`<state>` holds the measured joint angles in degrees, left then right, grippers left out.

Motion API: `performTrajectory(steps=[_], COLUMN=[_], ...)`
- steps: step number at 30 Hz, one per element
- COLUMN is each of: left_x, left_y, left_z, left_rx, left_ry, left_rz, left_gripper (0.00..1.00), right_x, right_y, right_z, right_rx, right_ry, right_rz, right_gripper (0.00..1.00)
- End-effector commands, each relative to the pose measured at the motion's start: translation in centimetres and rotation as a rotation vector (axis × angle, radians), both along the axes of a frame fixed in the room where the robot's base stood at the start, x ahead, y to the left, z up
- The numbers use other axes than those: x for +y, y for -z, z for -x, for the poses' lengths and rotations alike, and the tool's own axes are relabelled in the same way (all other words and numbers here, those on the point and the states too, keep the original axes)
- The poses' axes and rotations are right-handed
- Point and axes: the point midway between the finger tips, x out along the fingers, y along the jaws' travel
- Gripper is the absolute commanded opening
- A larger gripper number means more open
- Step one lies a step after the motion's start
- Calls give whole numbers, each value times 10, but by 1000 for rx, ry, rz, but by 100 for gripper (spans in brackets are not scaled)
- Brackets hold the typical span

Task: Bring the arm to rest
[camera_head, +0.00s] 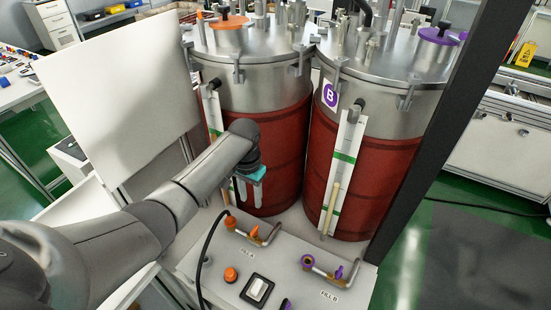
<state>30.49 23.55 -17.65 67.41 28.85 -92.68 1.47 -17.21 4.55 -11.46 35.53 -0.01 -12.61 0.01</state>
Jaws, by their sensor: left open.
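My left arm reaches in from the lower left. Its gripper (249,192) points down in front of the left tank (277,135), above the fill panel (210,265). The jaws are open and I see nothing between them. A teal part shows at the gripper's wrist. My right gripper is not in view.
The right tank (375,165), marked B, stands beside the left one. The panel carries an orange valve (232,223), a purple valve (308,262), an orange button (231,274) and a rocker switch (257,290). A dark post (440,120) rises at right. A white board (118,100) stands at left.

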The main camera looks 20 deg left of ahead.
Motion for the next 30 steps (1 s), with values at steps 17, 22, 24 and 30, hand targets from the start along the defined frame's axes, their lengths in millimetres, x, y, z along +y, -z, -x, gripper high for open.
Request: performTrajectory(steps=[17, 22, 24, 30], left_x=[-73, -101, -109, -117], left_y=[35, 31, 25, 2], left_z=[80, 128, 148, 190], left_rx=[-80, -144, -172, -235], left_ry=[153, 181, 181, 159], left_rz=[12, 27, 33, 31], left_gripper=[44, 44, 44, 44], right_x=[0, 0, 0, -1], right_y=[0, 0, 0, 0], right_z=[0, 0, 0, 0], right_rx=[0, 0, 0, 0], right_ry=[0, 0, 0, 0], right_rz=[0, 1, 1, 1], right_gripper=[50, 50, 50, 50])
